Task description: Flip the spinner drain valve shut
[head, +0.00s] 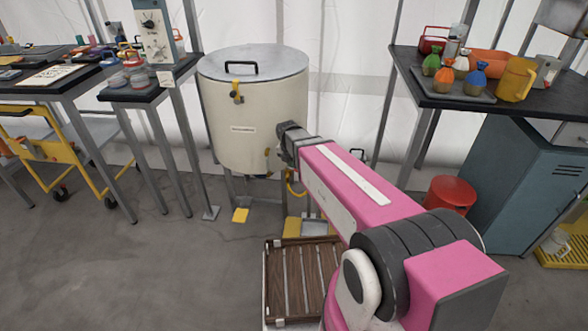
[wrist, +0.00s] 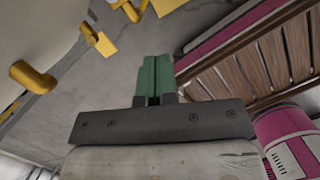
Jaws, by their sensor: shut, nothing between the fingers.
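The spinner is a cream drum (head: 252,135) with a grey lid, standing at the back centre in the head view. A small yellow-brown fitting (head: 268,152) shows low on its right side, beside my wrist; it looks like the drain valve, but its setting is too small to tell. In the wrist view a yellow bent lever (wrist: 34,78) sticks out at the left by the pale drum wall (wrist: 12,45). My gripper's green fingers (wrist: 155,75) are together and empty, to the right of that lever and apart from it. In the head view the fingers are largely hidden by my pink arm.
Yellow foot plates (head: 240,215) lie under the drum. Tables stand left and right (head: 455,105). A red bin (head: 450,193) stands at right.

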